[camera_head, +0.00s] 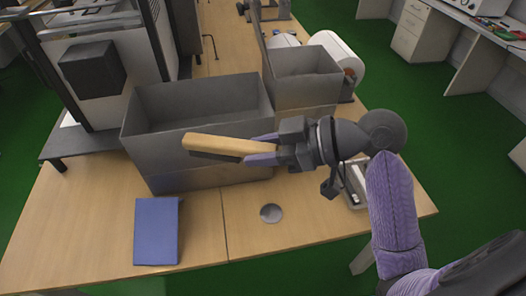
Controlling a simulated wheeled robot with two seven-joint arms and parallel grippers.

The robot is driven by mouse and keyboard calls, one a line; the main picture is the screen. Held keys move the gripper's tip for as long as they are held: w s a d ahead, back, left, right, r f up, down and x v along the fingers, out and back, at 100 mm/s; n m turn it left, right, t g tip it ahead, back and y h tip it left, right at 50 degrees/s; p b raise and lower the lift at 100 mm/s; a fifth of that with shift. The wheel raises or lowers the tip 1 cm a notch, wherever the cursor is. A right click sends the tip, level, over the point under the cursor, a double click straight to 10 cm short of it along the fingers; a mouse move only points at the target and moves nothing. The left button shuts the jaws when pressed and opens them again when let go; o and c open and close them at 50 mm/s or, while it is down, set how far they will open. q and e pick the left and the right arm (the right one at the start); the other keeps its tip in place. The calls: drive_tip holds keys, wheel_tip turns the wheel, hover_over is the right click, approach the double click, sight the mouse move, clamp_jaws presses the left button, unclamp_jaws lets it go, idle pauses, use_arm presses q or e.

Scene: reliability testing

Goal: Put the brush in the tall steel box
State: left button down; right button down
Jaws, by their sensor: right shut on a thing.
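The brush (212,146) has a yellow-brown wooden body with dark bristles underneath. My right gripper (262,147) is shut on its right end and holds it roughly level in front of the wide steel box, above the table. The tall steel box (304,92) is narrow and grey, with a high back plate, and stands behind and to the right of the brush. Its inside floor is hidden. My left gripper is not in view.
A wide, open steel box (160,166) stands left of the tall one. A blue block (156,231) lies at the table's (205,235) front, near a round grey disc (271,213). White rolls (337,55) stand behind the tall box. A dark-framed machine (95,70) is at left.

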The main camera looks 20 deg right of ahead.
wheel_tip(320, 180, up, 14)
drive_tip(key=p, duration=1)
drive_tip(key=shift+p, duration=0.3)
